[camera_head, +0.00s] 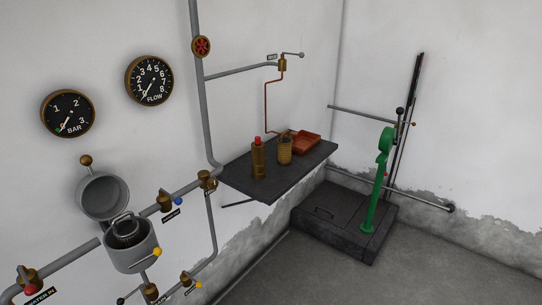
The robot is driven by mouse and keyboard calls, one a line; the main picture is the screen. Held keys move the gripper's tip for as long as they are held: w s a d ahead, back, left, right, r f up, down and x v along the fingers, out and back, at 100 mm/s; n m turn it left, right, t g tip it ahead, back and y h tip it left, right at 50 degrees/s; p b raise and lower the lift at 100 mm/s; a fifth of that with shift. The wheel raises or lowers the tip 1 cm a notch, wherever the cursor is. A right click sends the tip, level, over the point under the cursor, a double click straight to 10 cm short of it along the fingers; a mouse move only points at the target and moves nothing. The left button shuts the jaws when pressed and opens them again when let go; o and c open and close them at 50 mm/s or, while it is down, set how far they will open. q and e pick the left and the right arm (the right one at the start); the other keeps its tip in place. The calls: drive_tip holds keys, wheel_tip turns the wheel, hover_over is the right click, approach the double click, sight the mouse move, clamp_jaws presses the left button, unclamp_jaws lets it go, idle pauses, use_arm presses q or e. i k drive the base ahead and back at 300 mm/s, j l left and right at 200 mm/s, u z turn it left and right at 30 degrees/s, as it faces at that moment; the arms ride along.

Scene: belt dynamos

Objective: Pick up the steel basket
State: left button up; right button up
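The steel basket (125,232) is a dark grey mesh-like basket with a raised handle. It sits inside an open grey cylindrical housing (131,258) at the lower left, so its lower part is hidden by the housing wall. A round grey lid (103,195) stands swung open behind the housing. Neither of my grippers shows in the head view.
Pipes with brass valves (166,201) run around the housing. A dark wall shelf (300,171) holds a brass bottle with a red cap (258,160), a yellowish ribbed container (285,150) and a red tray (305,142). A green hand pump (377,190) stands right.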

sight(128, 232)
drive_tip(key=i+u, duration=0.15)
drive_tip(key=u, duration=0.3)
drive_tip(key=i+l+u, duration=0.1)
drive_tip(key=u, duration=0.35)
drive_tip(key=i+l+u, duration=0.1)
drive_tip(key=l+u, duration=0.15)
drive_tip(key=u, duration=0.15)
drive_tip(key=i+l+u, duration=0.1)
drive_tip(key=u, duration=0.35)
drive_tip(key=l, duration=0.1)
